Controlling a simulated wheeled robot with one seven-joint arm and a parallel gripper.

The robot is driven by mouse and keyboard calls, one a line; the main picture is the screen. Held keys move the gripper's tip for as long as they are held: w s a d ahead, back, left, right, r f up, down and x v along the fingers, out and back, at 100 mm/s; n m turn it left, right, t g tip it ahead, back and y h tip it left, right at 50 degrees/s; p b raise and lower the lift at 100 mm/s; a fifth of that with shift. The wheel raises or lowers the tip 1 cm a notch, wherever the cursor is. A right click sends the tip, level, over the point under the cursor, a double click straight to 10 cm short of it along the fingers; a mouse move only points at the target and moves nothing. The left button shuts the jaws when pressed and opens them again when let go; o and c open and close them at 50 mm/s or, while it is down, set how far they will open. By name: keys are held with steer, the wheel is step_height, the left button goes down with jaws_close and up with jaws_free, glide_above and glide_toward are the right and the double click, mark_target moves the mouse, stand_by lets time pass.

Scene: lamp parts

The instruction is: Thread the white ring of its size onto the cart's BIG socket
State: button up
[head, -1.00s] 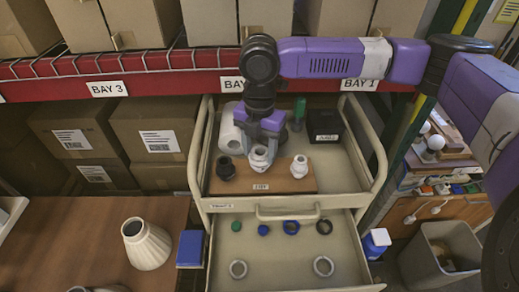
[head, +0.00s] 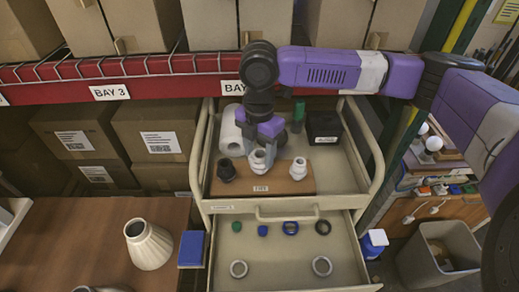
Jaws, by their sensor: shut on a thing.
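A wooden board (head: 290,187) on the cart's top carries a black socket (head: 227,171), a larger white socket (head: 257,164) in the middle and a smaller white socket (head: 298,169) on the right. My gripper (head: 262,147) points down at the top of the middle socket. It is shut on a white piece there, apparently a white ring. The ring's edge blends with the white socket, so I cannot tell how far it is on. Two pale rings lie apart in the open drawer, one on the left (head: 238,262) and one on the right (head: 322,257).
The drawer (head: 280,278) also holds a green piece (head: 236,226), a blue piece (head: 262,230), a blue ring (head: 290,222) and a black ring (head: 323,221). A white roll (head: 229,130) and a black box (head: 324,124) stand behind the board. The red shelf beam (head: 170,82) runs behind my wrist.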

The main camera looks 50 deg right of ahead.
steer(key=m+p, duration=0.1)
steer(key=m, duration=0.2)
steer(key=shift+f+m+p, duration=0.15)
steer(key=shift+m+p, duration=0.15)
steer(key=shift+p, duration=0.05)
steer(key=shift+f+m, duration=0.15)
steer(key=shift+m, duration=0.25)
steer(key=shift+p, duration=0.3)
steer(key=m+p, duration=0.2)
steer(key=m, duration=0.2)
steer(key=shift+m+p, duration=0.35)
steer(key=shift+m, duration=0.05)
steer(key=shift+f+m, duration=0.1)
steer(key=shift+m, duration=1)
